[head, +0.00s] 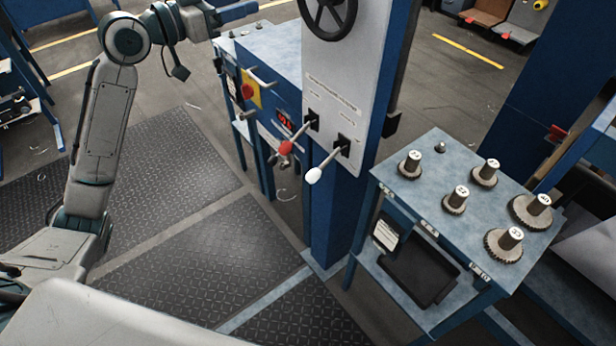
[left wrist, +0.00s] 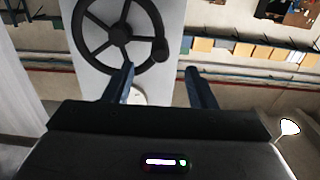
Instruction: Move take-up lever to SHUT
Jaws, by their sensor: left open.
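Two levers stick out of the white panel (head: 345,75) in the head view. One has a red knob (head: 287,147); the other, lower and to its right, has a white knob (head: 314,175). Both slant down and to the left from their slots. The labels are too small to read, so I cannot tell which is the take-up lever. My left gripper is open and empty in the left wrist view (left wrist: 160,76), its two fingers apart with the handwheel (left wrist: 118,34) beyond them. Neither lever is between the fingers. My right gripper is not in view.
The handwheel also shows at the top of the head view (head: 328,14). A blue bench (head: 270,48) with a red button (head: 248,91) stands left of the panel. A table (head: 402,207) with several gears stands at the right. Dark floor mats (head: 205,260) lie clear in front.

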